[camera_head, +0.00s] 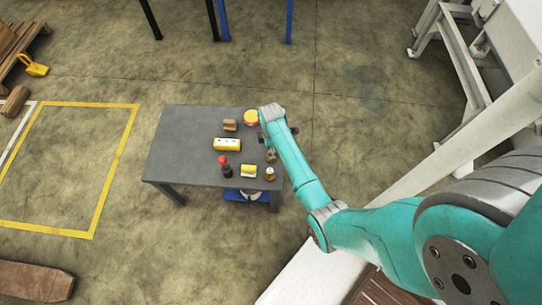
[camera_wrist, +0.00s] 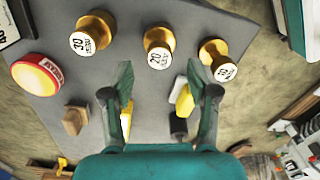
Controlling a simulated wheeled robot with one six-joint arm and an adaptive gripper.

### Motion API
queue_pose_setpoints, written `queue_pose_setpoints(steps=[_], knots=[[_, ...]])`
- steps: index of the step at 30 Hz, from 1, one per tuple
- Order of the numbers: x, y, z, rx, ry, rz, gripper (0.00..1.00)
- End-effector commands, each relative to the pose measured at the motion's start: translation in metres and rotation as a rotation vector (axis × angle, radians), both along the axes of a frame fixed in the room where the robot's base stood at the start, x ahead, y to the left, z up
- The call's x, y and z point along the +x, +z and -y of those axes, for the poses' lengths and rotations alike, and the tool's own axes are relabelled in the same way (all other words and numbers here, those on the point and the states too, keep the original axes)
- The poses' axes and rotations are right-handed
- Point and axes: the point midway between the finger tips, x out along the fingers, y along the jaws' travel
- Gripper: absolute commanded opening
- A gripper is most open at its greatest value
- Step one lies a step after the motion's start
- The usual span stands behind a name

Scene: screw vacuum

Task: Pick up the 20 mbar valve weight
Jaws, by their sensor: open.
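The 20 mbar valve weight (camera_wrist: 160,45), a brass knob-shaped piece with a white label reading 20, stands on the grey table in the wrist view. It is ahead of my gripper (camera_wrist: 160,76), roughly centred between the fingertips and apart from them. My gripper is open and empty. A brass weight labelled 30 (camera_wrist: 92,34) stands to its left, and one labelled 10 (camera_wrist: 218,60) to its right. In the head view, two small brass weights show near the table's right edge; their labels are too small to read. My arm covers part of that edge.
The grey table (camera_head: 185,130) also bears a red-and-yellow round button (camera_wrist: 36,73), a wooden block (camera_wrist: 75,117), a yellow-and-white block (camera_head: 227,144), a smaller one (camera_head: 248,170) and a red-and-black item (camera_head: 223,165). The table's left part is clear.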

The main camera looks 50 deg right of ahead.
Motion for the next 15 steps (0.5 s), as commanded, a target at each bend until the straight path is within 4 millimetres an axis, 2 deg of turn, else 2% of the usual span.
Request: queue_pose_setpoints(steps=[9,15], knots=[[0.001,-0.037,-0.001,0.001,0.0,-0.002,0.59],[0.001,-0.052,0.0,-0.001,0.0,0.001,0.59]])
